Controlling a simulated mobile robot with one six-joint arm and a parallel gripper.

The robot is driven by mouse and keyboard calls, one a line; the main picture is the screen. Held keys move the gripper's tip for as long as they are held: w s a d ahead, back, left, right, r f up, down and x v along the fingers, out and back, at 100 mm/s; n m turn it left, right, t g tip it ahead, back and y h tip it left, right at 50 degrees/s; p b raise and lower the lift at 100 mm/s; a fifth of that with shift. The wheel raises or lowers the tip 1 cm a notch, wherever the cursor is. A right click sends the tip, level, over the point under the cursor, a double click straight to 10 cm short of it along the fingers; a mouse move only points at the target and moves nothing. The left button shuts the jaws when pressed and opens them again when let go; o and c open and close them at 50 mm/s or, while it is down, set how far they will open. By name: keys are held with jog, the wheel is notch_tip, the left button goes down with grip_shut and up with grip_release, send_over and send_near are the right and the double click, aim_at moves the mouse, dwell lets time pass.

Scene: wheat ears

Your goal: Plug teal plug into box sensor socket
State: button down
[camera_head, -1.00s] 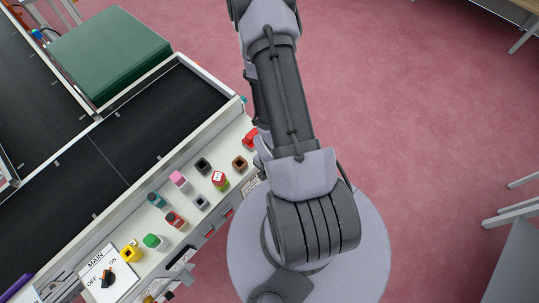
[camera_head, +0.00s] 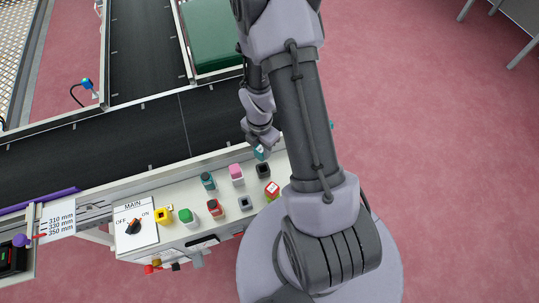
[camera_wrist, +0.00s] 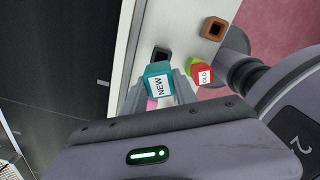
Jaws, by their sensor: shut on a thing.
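My gripper (camera_head: 261,138) hangs over the back edge of the white panel. It is shut on a teal plug (camera_head: 260,153), whose lower end shows beneath the fingers. In the wrist view the teal plug (camera_wrist: 158,80) carries a "NEW" label between the fingertips of my gripper (camera_wrist: 158,88). A black socket (camera_head: 263,170) is just in front of the plug in the head view; the wrist view also shows it (camera_wrist: 160,53), partly covered. I cannot tell whether plug and panel touch. No marking names the box sensor socket legibly.
Close by are a red plug marked "OLD" (camera_wrist: 203,74), a brown socket (camera_wrist: 214,28) and a pink plug (camera_head: 237,172). Another teal piece (camera_head: 208,181), a red one (camera_head: 213,208) and a grey socket (camera_head: 246,203) stand left. The conveyor (camera_head: 130,140) runs behind.

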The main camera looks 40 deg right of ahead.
aim_at(262, 158)
jog(key=shift+s, duration=0.15)
jog(key=shift+f, duration=0.15)
notch_tip(262, 158, down, 6)
jog(key=b, duration=0.4)
jog(key=shift+r+b, duration=0.25)
jog(key=shift+b, duration=0.15)
jog(key=shift+f, duration=0.1)
dwell(0.4)
jog(key=shift+f+b, duration=1.65)
jog(key=shift+f, duration=0.25)
jog(key=c, duration=0.9)
grip_release()
notch_tip(262, 158, up, 18)
jog(key=p, duration=0.7)
jog(key=shift+f, duration=0.2)
